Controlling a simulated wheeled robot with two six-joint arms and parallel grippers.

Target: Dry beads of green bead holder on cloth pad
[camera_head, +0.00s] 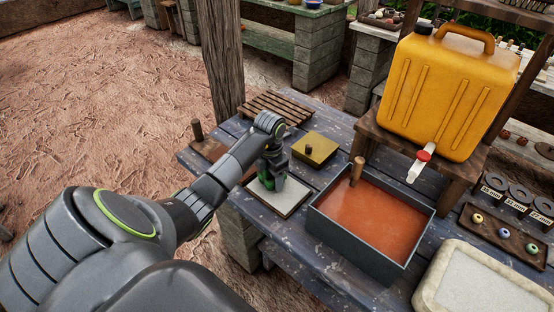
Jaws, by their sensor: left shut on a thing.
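The cloth pad (262,202) is a pale square in a dark frame on the blue-grey table. My left gripper (272,182) is over the pad, pointing down. It is shut on the green bead holder (266,181), of which only a small green part shows beside the fingers. The holder is at or just above the pad; I cannot tell whether it touches. The beads are hidden by the gripper. My right gripper is not in view.
A grey tray of orange-brown liquid (340,219) stands right of the pad, with a yellow jug (447,90) on a wooden stand behind it. A yellow block with a knob (318,153) and a slatted rack (277,107) lie behind. A pale slab (480,285) is front right.

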